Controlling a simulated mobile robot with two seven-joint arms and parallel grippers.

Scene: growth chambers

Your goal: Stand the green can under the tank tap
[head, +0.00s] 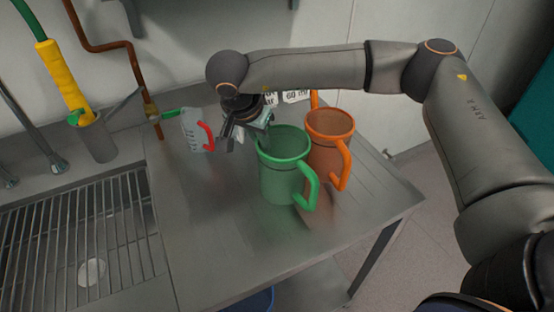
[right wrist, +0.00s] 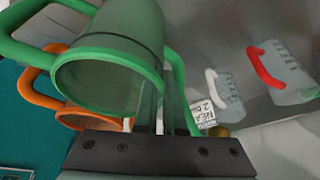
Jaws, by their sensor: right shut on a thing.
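The green can (head: 282,178) is upright at the middle of the steel bench, its looped handle toward the right front. My right gripper (head: 262,138) is at the can's far left rim and is shut on it. In the right wrist view the fingers (right wrist: 162,112) are against the green can (right wrist: 105,75); the exact grip is partly hidden. I cannot tell whether its base touches the bench. My left gripper is not in view.
An orange can (head: 330,138) stands close behind and right of the green can. A clear jug with a red handle (head: 195,130) stands left of my gripper. A slatted sink (head: 85,235) is at the left, with a yellow-gripped hose (head: 65,80) above. The bench front left is clear.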

